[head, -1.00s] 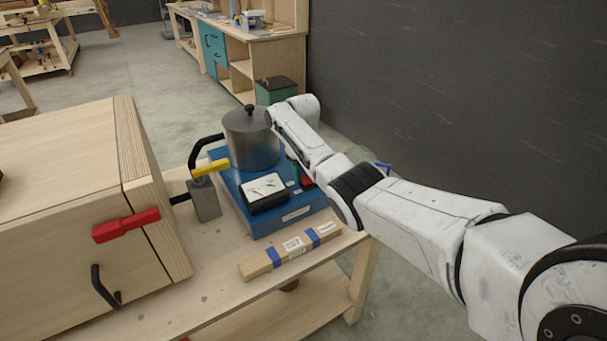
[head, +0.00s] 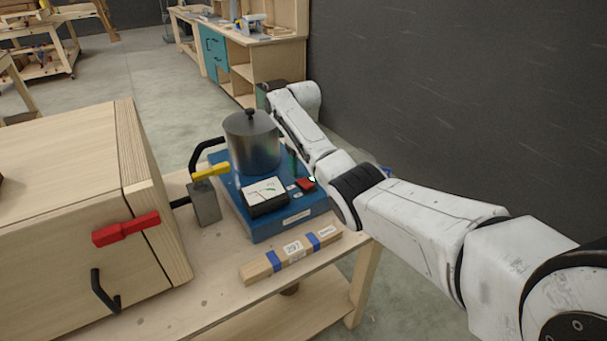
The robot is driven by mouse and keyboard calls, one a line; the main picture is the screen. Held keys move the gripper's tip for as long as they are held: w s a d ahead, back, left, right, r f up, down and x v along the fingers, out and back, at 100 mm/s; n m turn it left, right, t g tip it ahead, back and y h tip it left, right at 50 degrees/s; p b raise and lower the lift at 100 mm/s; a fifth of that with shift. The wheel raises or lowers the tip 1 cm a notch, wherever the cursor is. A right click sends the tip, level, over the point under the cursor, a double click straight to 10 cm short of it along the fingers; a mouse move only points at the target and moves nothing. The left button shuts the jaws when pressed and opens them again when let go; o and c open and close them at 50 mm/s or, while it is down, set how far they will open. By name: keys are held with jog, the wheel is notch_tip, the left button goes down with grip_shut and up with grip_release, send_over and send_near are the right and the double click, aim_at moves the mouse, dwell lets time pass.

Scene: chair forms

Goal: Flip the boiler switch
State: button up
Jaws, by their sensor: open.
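The boiler is a metal pot (head: 252,142) with a black knob on a blue base (head: 250,222). The base's front carries a white-faced meter (head: 265,192) with a green mark, a red switch (head: 306,183) and a small lit green light (head: 312,179). My gripper (head: 291,162) is mostly hidden behind my white arm.
A wooden box (head: 55,190) with a red handle (head: 126,229) stands on the left. A yellow-handled valve (head: 210,171) sits between it and the boiler. A labelled wood block (head: 290,254) lies in front. A dark wall (head: 450,90) is at right.

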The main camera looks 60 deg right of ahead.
aim_at(304, 181)
notch_tip(304, 181, up, 6)
jog(key=shift+r, duration=0.15)
dwell(0.7)
